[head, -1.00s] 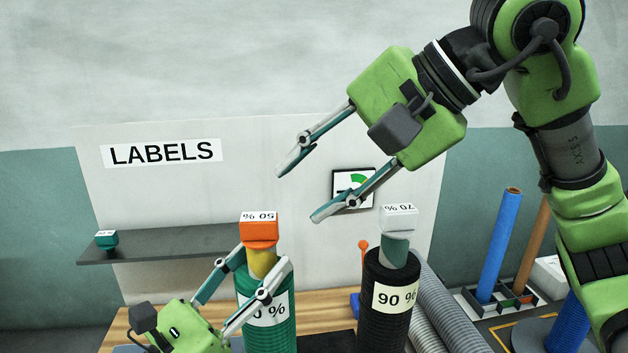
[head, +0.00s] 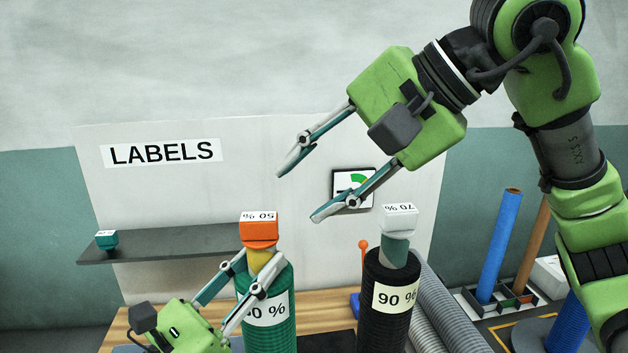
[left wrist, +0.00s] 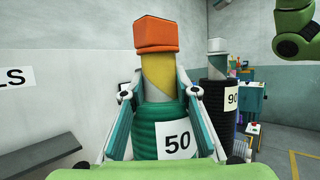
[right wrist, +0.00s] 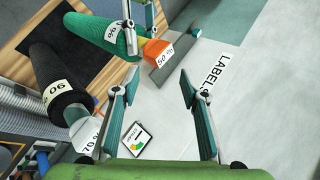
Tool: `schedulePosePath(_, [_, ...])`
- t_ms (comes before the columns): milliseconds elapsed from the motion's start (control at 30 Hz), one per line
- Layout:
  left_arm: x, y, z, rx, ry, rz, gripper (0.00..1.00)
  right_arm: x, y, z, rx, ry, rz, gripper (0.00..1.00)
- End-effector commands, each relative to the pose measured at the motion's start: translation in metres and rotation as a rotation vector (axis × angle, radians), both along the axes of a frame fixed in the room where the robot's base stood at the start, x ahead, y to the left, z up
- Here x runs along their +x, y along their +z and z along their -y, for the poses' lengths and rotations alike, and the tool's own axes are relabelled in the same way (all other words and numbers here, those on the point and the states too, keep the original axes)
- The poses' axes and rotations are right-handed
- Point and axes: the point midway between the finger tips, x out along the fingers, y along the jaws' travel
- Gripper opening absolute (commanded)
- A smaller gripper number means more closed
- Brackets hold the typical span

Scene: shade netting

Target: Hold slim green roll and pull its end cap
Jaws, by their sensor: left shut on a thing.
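The slim green roll (head: 280,305) stands upright with a white label that reads 50 in the left wrist view (left wrist: 175,140). A yellow core (head: 262,261) rises from its top, with an orange end cap (head: 259,231) marked 50 % on it. My left gripper (head: 260,259) is shut on the roll at its upper end, a finger on each side of the core, below the cap. My right gripper (head: 298,196) is open and empty, above and to the right of the cap. In the right wrist view the cap (right wrist: 157,50) lies beyond its open fingers.
A black roll (head: 385,310) labelled 90 % stands to the right, with a white cap (head: 400,217) marked 70 %. A dark shelf (head: 170,244) at the left holds a small teal cap (head: 106,240). A LABELS board (head: 250,155) stands behind. Grey ribbed tubes (head: 450,310) lie at the right.

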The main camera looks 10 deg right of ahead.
Motion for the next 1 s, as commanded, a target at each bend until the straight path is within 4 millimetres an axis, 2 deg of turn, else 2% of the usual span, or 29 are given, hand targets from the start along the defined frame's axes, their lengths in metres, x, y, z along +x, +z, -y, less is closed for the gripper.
schedulePosePath(200, [0.0, 0.0, 0.0, -0.001, 0.0, -0.001, 0.0, 0.0, 0.0, 0.0, 0.0, 0.0, 0.0, 0.4])
schedulePosePath(233, [0.0, 0.0, 0.0, -0.001, 0.0, -0.001, 0.0, 0.0, 0.0, 0.0, 0.0, 0.0, 0.0, 0.43])
schedulePosePath(267, [0.0, 0.0, 0.0, -0.001, 0.0, -0.001, 0.0, 0.0, 0.0, 0.0, 0.0, 0.0, 0.0, 0.5])
schedulePosePath(467, [0.0, 0.0, 0.0, -0.001, 0.0, -0.001, 0.0, 0.0, 0.0, -0.013, -0.065, 0.054, 0.002, 0.51])
schedulePosePath(733, [0.0, 0.0, 0.0, -0.001, 0.0, -0.001, 0.0, 0.002, -0.003, -0.057, -0.38, 0.25, 0.02, 0.51])
schedulePosePath(1000, [0.0, 0.0, 0.0, 0.0, 0.0, 0.0, 0.0, 0.011, 0.002, -0.072, -0.695, 0.363, 0.034, 0.51])
